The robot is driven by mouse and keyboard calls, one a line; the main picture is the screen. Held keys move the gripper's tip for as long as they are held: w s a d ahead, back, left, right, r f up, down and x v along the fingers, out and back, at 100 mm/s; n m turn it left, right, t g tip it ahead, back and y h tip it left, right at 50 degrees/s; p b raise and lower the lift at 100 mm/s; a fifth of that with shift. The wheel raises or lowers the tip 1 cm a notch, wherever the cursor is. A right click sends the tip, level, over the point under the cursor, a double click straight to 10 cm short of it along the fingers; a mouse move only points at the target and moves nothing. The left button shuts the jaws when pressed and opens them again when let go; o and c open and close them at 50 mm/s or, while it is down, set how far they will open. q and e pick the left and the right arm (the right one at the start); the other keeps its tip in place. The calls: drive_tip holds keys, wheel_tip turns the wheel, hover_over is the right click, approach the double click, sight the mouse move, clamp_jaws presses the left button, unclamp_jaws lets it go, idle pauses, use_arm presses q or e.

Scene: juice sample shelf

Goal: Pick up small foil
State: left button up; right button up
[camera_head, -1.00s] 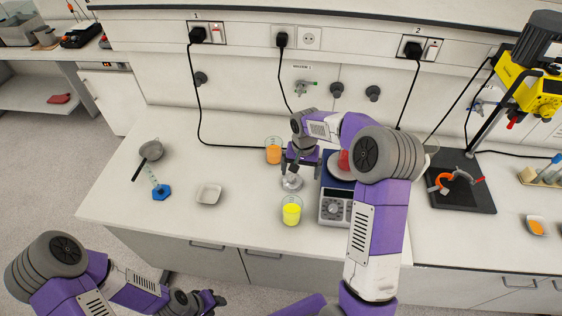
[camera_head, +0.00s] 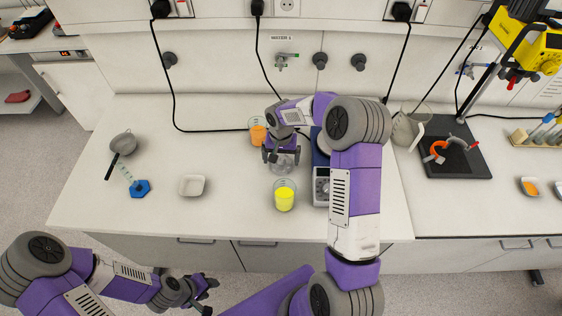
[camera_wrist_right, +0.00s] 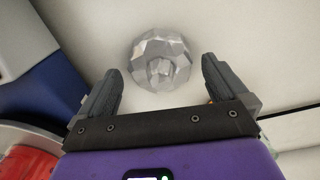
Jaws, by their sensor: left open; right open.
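A small crumpled silver foil (camera_head: 284,164) lies on the white bench; it looks faceted and roundish in the right wrist view (camera_wrist_right: 160,58). My right gripper (camera_head: 282,158) is open and points down above the foil. In the right wrist view the gripper (camera_wrist_right: 161,78) has its two fingers apart, with the foil in front of the gap between them, slightly beyond the tips. Nothing is in its grip. The head view partly hides the foil behind the fingers. My left gripper (camera_head: 209,292) is open and empty, low in front of the bench.
A beaker of yellow liquid (camera_head: 285,197) stands just in front of the foil, and an orange one (camera_head: 257,131) behind left. The scale (camera_head: 321,188) is close on the right. A white dish (camera_head: 192,186) sits left. The bench's front left is clear.

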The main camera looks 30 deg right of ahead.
sight(283, 157)
drive_tip(key=shift+w+f, duration=0.1)
drive_tip(key=shift+f, duration=0.45)
drive_tip(key=shift+r, duration=0.1)
drive_tip(key=c, duration=0.9)
drive_tip(key=shift+o, duration=0.2)
drive_tip(key=r, duration=0.7)
drive_tip(key=r+p, duration=0.1)
drive_tip(key=r, duration=0.2)
drive_tip(key=shift+d+r, duration=0.25)
drive_tip(key=shift+d, duration=0.15)
drive_tip(key=s+d+r+m+p, duration=0.3)
drive_tip(key=d+r+m+p, duration=0.35)
drive_tip(key=d, duration=0.25)
drive_tip(key=s+d+r+m+p, duration=0.3)
drive_tip(key=d+r+m+p, duration=0.35)
drive_tip(key=d, duration=0.25)
wheel_tip(283, 157, down, 7)
drive_tip(key=b, duration=0.4)
drive_tip(key=shift+w+r, duration=0.15)
drive_tip(key=shift+w, duration=0.1)
